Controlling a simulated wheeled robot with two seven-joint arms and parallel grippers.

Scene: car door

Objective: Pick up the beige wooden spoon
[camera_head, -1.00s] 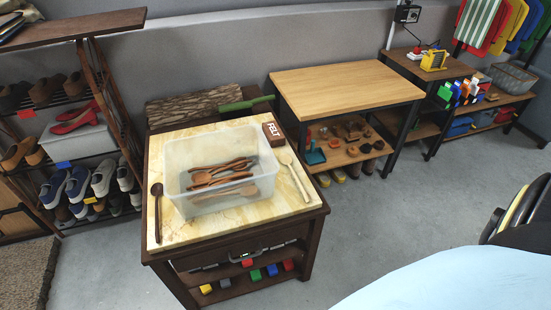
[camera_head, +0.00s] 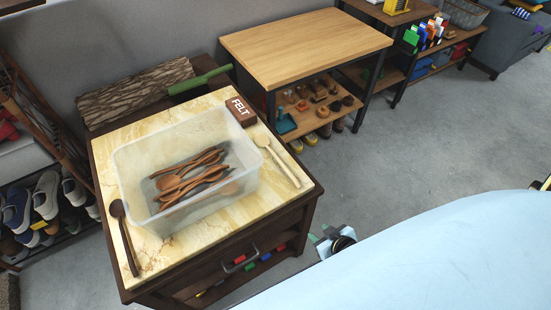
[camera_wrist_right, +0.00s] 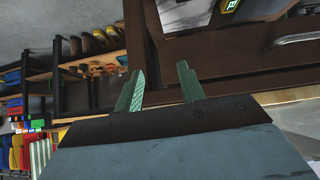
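The beige wooden spoon (camera_head: 278,162) lies on the marble-topped cabinet (camera_head: 190,240), right of the clear plastic bin (camera_head: 128,168), with its bowl toward the back and its handle toward the right front edge. My right gripper (camera_head: 320,235) is off the cabinet's right front corner, apart from the spoon and seemingly lower than the top. In the right wrist view its two green fingers (camera_wrist_right: 160,72) are spread with nothing between them; the spoon does not show there. My left gripper is not in view.
Several brown wooden spoons (camera_head: 185,180) lie in the bin. A dark spoon (camera_head: 124,238) lies left of it, and a brown FELT block (camera_head: 240,111) stands behind the beige spoon. A wooden table (camera_head: 305,45) stands behind. Floor to the right is clear.

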